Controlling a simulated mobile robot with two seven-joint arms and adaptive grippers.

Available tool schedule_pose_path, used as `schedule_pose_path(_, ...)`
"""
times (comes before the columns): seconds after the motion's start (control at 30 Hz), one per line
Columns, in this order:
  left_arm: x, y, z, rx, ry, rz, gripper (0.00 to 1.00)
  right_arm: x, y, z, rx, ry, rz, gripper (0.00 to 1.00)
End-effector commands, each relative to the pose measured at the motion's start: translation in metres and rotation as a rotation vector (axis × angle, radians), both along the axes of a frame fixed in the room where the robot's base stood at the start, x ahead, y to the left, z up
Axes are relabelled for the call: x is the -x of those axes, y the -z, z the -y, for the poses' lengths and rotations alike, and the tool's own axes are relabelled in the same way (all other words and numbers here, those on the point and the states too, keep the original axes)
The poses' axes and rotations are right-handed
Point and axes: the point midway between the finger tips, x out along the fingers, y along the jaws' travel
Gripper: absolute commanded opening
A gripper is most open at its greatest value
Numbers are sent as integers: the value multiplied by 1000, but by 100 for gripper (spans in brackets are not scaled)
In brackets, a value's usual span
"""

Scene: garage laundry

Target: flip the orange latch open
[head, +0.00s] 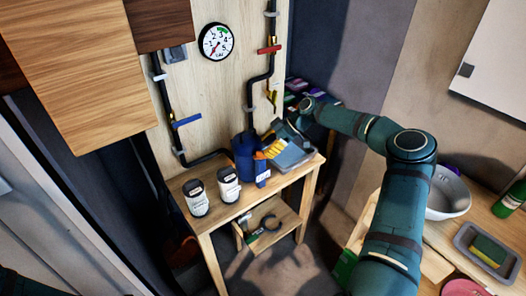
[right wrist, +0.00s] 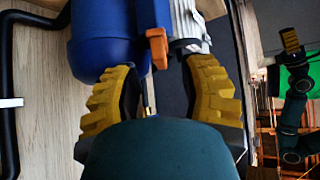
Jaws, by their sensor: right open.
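The orange latch (right wrist: 157,47) sits on the side of a blue canister (right wrist: 100,40) in the right wrist view. In the head view a small orange part, seemingly the latch (head: 260,155), shows beside the blue canister (head: 243,150) on the small wooden table. My right gripper (right wrist: 160,80) is open, its yellow ridged fingers on either side of the line to the latch. The latch appears just beyond the fingertips; contact cannot be told. In the head view the right gripper (head: 272,147) is at the canister's right side.
Two white jars with dark bands (head: 196,197) (head: 228,185) stand on the table's left part. A grey bin (head: 294,157) is close behind the gripper. Black pipes, a red handle (head: 270,49), a blue handle (head: 186,120) and a gauge (head: 216,41) are on the wall.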

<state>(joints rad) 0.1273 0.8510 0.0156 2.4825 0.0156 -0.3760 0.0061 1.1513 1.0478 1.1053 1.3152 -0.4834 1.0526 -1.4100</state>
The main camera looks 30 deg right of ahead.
Motion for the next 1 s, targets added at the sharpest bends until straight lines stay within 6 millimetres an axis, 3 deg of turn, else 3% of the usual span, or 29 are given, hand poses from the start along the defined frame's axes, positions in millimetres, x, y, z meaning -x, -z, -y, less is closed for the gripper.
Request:
schedule_pose_path(0.3, 0, 0, 0, 0, 0, 0, 41, 14, -31, 28, 1, -1, -1, 41)
schedule_pose_path(0.73, 0, 0, 0, 0, 0, 0, 41, 18, -38, 34, -1, -4, -2, 41)
schedule_pose_path(0.83, 0, 0, 0, 0, 0, 0, 41, 18, -38, 34, -1, -4, -3, 76)
schedule_pose_path(0.87, 0, 0, 0, 0, 0, 0, 41, 18, -37, 33, -1, -4, -3, 80)
schedule_pose_path(1.0, 0, 0, 0, 0, 0, 0, 41, 17, -35, 29, -4, -2, -10, 80)
